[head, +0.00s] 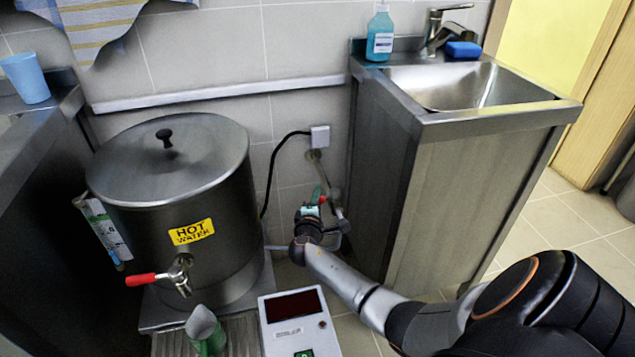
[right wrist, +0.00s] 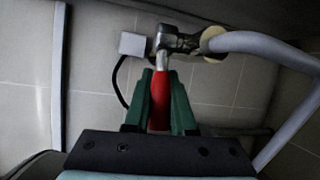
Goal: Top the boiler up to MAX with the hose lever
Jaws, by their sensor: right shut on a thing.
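The boiler (head: 190,240) is a lidded steel pot with a yellow HOT WATER label, standing left of centre in the head view. A gauge strip (head: 107,232) is on its left side; its level cannot be read. A tap with a red handle (head: 141,279) is on its front. The red hose lever (right wrist: 160,100) sits on a metal valve at the wall, with a grey hose (right wrist: 265,45) running from it. My right gripper (right wrist: 160,104) has its green fingers shut on the lever; in the head view it is right of the boiler (head: 316,198). My left gripper is not in view.
A white box with a dark display (head: 295,305) and a green-and-grey scoop-like thing (head: 205,330) are in front of the boiler. A black cable runs to a wall socket (head: 320,136).

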